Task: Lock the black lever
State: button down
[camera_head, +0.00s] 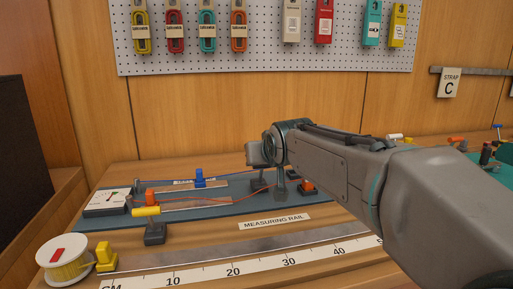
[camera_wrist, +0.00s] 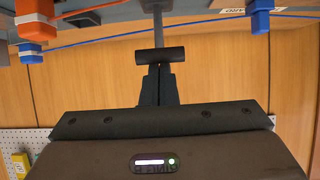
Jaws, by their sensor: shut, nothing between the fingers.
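The black lever shows in the wrist view as a black crossbar handle (camera_wrist: 160,55) on a grey stem that rises from the blue-grey board. My gripper (camera_wrist: 157,80) is shut and empty. Its dark fingertips are right at the handle in the picture; I cannot tell whether they touch it. The handle is not between the fingers. In the head view my gripper (camera_head: 262,153) is above the back part of the board (camera_head: 235,211), and my arm hides much of the area around it. A dark upright stem (camera_head: 280,180), apparently the lever's, shows below the wrist.
An orange block (camera_head: 306,187) is just right of the stem, with a red cable near it. A blue clip (camera_head: 200,178), orange clip (camera_head: 151,196), yellow-handled lever (camera_head: 149,218) and gauge (camera_head: 106,202) are to the left. The measuring rail (camera_head: 250,245) runs in front.

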jog(key=p+v, duration=0.1)
jog(key=v, duration=1.2)
jog(key=shift+s+r+p, duration=0.25)
jog(key=shift+s+p, duration=0.05)
jog(key=shift+d, duration=0.1)
jog(key=s+d+f+m+g+h+p, duration=0.1)
jog(key=s+d+f+g+p, duration=0.2)
jog(key=s+d+p, duration=0.3)
jog(key=s+d+f+m+g+h+p, duration=0.2)
jog(key=s+d+f+g+p, duration=0.2)
jog(key=s+p, duration=0.6)
jog(key=d+g+p, duration=0.2)
jog(key=d+p, duration=0.1)
jog(key=p, duration=0.1)
jog(key=shift+s+f, duration=0.2)
jog(key=shift+s, duration=0.05)
